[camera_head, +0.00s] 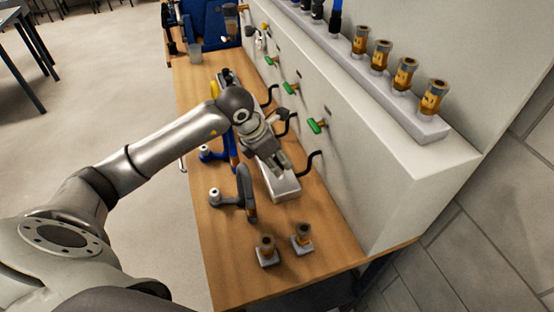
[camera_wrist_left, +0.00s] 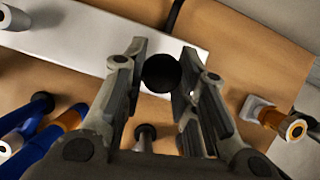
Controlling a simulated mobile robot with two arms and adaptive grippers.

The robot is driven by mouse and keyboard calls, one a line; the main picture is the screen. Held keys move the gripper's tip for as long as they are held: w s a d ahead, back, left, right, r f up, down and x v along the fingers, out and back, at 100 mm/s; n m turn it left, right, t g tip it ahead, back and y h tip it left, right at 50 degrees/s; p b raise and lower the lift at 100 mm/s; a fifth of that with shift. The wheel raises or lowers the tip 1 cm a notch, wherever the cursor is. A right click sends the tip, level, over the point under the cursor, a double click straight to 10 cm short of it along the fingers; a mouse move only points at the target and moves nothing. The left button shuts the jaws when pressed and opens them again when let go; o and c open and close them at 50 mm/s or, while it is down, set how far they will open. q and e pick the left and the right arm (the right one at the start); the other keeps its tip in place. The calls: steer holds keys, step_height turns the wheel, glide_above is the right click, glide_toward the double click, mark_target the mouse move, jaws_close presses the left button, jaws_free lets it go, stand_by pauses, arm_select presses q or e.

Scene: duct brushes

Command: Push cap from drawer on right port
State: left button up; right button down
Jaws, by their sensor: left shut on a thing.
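My left gripper (camera_head: 284,168) is low over the bench, close to the wall panel, above a long white box (camera_head: 283,193) that may be the drawer. In the left wrist view its two fingers stand on both sides of a round black cap (camera_wrist_left: 161,73), and it is shut on it. The cap is hidden in the head view. Black bent pipes (camera_head: 312,160) stick out of the panel beside the gripper; I cannot tell which is the right port. The white box also shows under the fingers in the left wrist view (camera_wrist_left: 90,35). My right gripper is not in view.
Two brass fittings on square bases (camera_head: 267,251) stand at the near end of the wooden bench (camera_head: 225,265). A grey tool (camera_head: 245,190) and a blue tool (camera_head: 212,154) stand left of the gripper. Green-handled valves (camera_head: 317,125) stick out of the panel. Brass fittings (camera_head: 404,74) line the top ledge.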

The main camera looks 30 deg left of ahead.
arm_select(q)
steer(key=o, duration=1)
steer(key=shift+a+r, duration=0.15)
steer(key=shift+r, duration=0.1)
steer(key=v, duration=1.1)
steer(key=shift+s+r, duration=0.1)
steer(key=shift+s, duration=0.1)
